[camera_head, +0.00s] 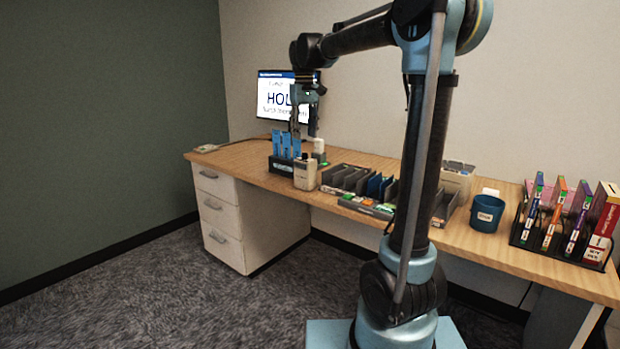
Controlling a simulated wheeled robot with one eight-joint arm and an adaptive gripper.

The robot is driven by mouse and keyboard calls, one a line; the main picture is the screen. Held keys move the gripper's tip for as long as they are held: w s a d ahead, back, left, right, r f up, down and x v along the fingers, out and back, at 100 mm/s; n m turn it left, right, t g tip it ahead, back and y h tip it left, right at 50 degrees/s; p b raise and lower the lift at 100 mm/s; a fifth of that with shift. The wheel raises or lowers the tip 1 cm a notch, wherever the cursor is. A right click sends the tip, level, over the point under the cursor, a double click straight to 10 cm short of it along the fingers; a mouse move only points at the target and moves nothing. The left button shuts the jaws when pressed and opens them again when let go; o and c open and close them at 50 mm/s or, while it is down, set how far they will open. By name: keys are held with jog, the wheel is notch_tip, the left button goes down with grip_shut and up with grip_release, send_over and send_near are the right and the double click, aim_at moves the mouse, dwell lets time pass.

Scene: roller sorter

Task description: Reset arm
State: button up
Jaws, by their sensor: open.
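My gripper (304,118) hangs at the end of my arm, in front of the monitor and above the left part of the desk. Its fingers point down and stand apart, with nothing seen between them. My arm rises from its base at the lower right, runs up out of the top of the view and reaches across to the left. I cannot tell the exact gap between the fingertips and these.
The wooden desk (240,159) carries a grey sorter tray (345,178) with colored cards, a blue cup (487,213) and a black rack (530,238) of colored boxes. The monitor (277,97) stands behind. White drawers (222,213) are at left. The carpet (170,300) at front left is clear.

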jog(key=s+d+f+m+t, duration=0.1)
jog(key=s+d+f+m, duration=0.1)
jog(key=s+d+f, duration=0.85)
jog(key=s+d+f+m+t, duration=0.1)
jog(key=s+d+f+m, duration=0.1)
jog(key=s+d+f, duration=0.8)
jog(key=s+f+m, duration=0.1)
jog(key=s+f, duration=0.6)
jog(key=s, duration=0.4)
jog(key=shift+s+d+m, duration=0.3)
jog(key=shift+d+m, duration=0.05)
jog(key=shift+m, duration=0.05)
